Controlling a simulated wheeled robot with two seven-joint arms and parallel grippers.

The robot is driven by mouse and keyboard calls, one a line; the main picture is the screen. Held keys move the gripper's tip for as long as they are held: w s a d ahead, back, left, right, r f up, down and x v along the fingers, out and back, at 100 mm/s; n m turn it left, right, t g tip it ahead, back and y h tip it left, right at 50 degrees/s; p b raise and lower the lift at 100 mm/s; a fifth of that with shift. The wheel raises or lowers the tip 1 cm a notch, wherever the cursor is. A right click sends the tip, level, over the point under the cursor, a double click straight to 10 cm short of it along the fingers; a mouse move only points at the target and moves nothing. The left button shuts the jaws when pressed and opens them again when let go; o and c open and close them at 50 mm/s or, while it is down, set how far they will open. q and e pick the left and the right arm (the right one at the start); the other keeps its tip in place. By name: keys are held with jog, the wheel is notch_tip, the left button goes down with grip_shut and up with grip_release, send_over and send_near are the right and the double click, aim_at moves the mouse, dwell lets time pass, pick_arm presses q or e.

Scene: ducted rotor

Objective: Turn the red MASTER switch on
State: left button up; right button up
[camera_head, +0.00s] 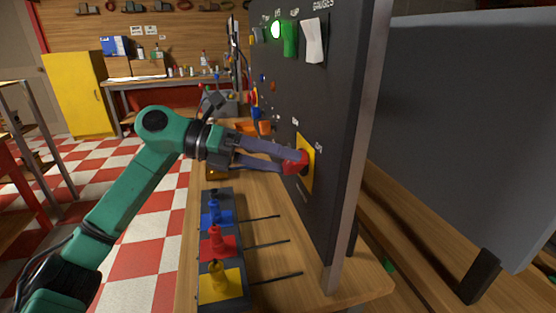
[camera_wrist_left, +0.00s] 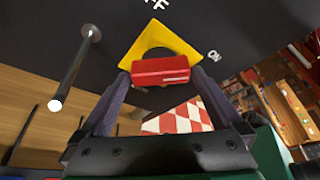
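The red MASTER switch (camera_head: 296,162) is a red handle on a yellow plate (camera_head: 307,165) on the dark upright panel. In the left wrist view the red handle (camera_wrist_left: 160,71) lies level across the picture in front of the yellow plate (camera_wrist_left: 182,46). The letters "FF" show above the plate and "ON" to its right. My left gripper (camera_head: 290,161) reaches the panel from the left. Its two fingertips (camera_wrist_left: 161,78) sit at the two ends of the handle and appear to grip it. My right gripper is not in view.
A lever box (camera_head: 236,193) with blue, red and yellow levers stands on the wooden bench below my left arm. Thin dark rods (camera_head: 270,241) stick out between it and the panel.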

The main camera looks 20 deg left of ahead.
pick_arm(q)
jog(key=shift+a, duration=0.1)
jog(key=v, duration=1.4)
jog(key=shift+a+b, duration=0.2)
jog(key=shift+b, duration=0.2)
jog(key=shift+s, duration=0.15)
